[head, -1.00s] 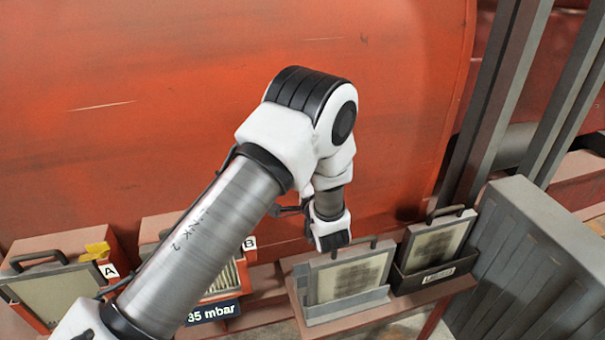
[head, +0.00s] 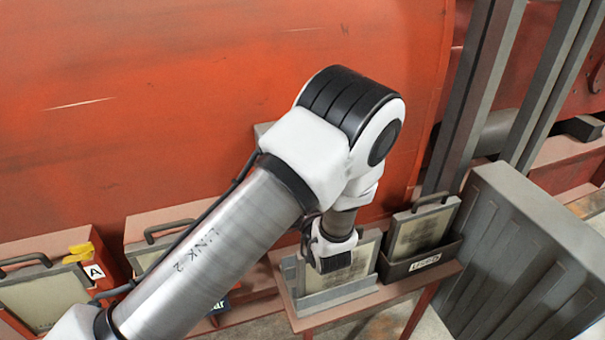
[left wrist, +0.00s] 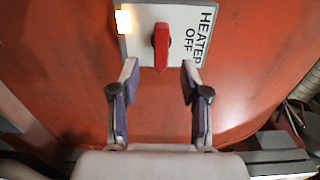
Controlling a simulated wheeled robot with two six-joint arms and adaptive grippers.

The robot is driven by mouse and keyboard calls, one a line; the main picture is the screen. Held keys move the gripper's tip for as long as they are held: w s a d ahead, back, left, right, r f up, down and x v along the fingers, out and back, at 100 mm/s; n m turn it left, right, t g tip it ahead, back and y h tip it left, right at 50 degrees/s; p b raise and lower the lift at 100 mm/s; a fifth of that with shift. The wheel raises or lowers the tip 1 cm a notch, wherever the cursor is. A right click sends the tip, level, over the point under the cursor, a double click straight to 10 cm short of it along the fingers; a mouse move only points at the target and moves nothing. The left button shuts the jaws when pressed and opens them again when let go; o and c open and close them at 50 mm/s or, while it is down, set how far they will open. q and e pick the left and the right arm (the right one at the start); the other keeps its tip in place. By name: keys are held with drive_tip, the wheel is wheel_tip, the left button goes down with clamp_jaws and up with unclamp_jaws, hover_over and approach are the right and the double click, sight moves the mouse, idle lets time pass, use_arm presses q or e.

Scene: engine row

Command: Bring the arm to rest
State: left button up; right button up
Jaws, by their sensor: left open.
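My left arm (head: 225,240) reaches in from the left across the head view, bent at a white and black joint (head: 345,120). In the left wrist view my left gripper (left wrist: 159,67) is open, with nothing between its two purple-padded fingers. Beyond the fingertips is a white plate marked HEATER OFF (left wrist: 190,30) with a red knob (left wrist: 161,46) and a lit lamp. The knob points along the picture's vertical and looks apart from the fingers. The gripper's fingers are hidden in the head view. My right gripper is not in view.
A large red casing (head: 150,100) fills the back. Framed filter panels stand below: one marked A (head: 45,298), one in a grey holder (head: 335,298), one in a dark labelled tray (head: 425,260). A grey ribbed box (head: 520,260) and grey posts (head: 475,90) stand at right.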

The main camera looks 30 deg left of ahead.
use_arm(q)
drive_tip(key=s+a+f+g+h+b, duration=0.1)
drive_tip(key=s+f+g+h+b, duration=0.1)
drive_tip(key=s+f, duration=0.5)
drive_tip(key=s+f+g+h+b, duration=0.1)
drive_tip(key=s+f+h+b, duration=0.15)
drive_tip(key=f, duration=0.95)
drive_tip(key=s+a+f+g+h+b, duration=0.1)
drive_tip(key=s+f+g+h, duration=0.1)
drive_tip(key=s+f, duration=0.5)
drive_tip(key=s+d+f+n+g+h, duration=0.3)
drive_tip(key=s+d+f+n, duration=0.1)
drive_tip(key=s, duration=0.3)
drive_tip(key=s+d+f+n+g+h, duration=0.3)
drive_tip(key=s+d, duration=0.3)
drive_tip(key=s, duration=0.2)
drive_tip(key=shift+s+f+n+g+h+b, duration=0.35)
drive_tip(key=shift+f+n+h, duration=0.2)
drive_tip(key=shift+n+h, duration=0.25)
drive_tip(key=shift+d, duration=0.1)
